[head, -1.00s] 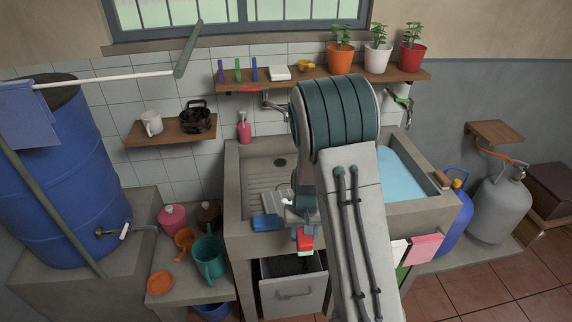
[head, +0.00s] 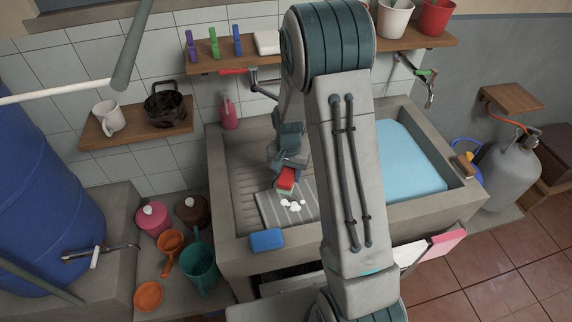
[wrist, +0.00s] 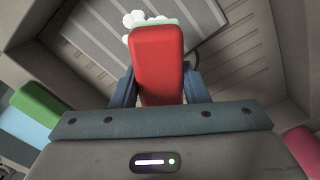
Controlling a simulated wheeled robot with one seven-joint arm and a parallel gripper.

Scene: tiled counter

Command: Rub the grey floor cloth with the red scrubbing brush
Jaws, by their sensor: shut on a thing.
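The red scrubbing brush (wrist: 157,62) is between the two fingers of my gripper (wrist: 158,88), which is shut on it. In the head view the brush (head: 287,178) is over the far edge of the grey striped floor cloth (head: 270,208); I cannot tell whether its bristles touch the cloth. The cloth lies in the left basin of the sink, and also shows in the wrist view (wrist: 95,30). White suds (head: 292,206) sit on the cloth, near the brush. My gripper (head: 284,168) comes down from above the basin; my arm hides part of the sink.
The concrete sink (head: 225,200) has raised walls around the basin. A blue block (head: 266,240) sits on its front rim. Water (head: 400,160) fills the right basin. The tap (head: 262,85) stands behind my arm, under a shelf (head: 225,65).

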